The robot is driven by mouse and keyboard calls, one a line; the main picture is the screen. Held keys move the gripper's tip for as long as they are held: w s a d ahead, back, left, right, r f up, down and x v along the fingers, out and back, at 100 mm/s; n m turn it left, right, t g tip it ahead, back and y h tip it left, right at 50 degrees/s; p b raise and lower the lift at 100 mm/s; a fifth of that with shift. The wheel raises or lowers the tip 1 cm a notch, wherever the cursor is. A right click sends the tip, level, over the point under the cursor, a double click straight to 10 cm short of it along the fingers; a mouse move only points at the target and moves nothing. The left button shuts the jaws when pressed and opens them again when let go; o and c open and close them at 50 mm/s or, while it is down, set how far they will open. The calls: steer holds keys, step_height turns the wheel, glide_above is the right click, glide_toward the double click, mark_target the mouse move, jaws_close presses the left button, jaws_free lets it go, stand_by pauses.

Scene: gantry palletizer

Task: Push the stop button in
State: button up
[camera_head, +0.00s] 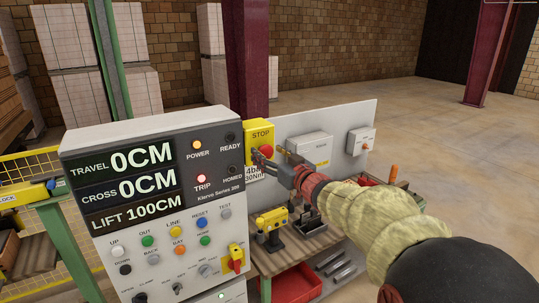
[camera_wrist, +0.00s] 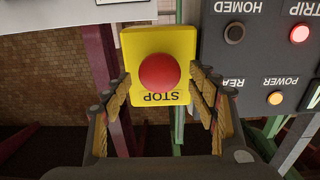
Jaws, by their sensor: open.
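The stop button (camera_wrist: 159,72) is a round red dome on a yellow box marked STOP (camera_wrist: 137,40). In the wrist view it appears upside down, centred between the two fingers of my gripper (camera_wrist: 160,100).
The grey control console (camera_head: 190,140) stands left of the stop box, with a lit red TRIP lamp (camera_head: 201,179). Grey boxes (camera_head: 309,148) are on the pale panel to the right. Below is a bench with a yellow tool (camera_head: 272,218) and a red bin (camera_head: 298,284).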

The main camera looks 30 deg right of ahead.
steer(key=s, duration=1.2)
steer(key=shift+d, duration=0.2)
steer(key=shift+w+f, duration=0.1)
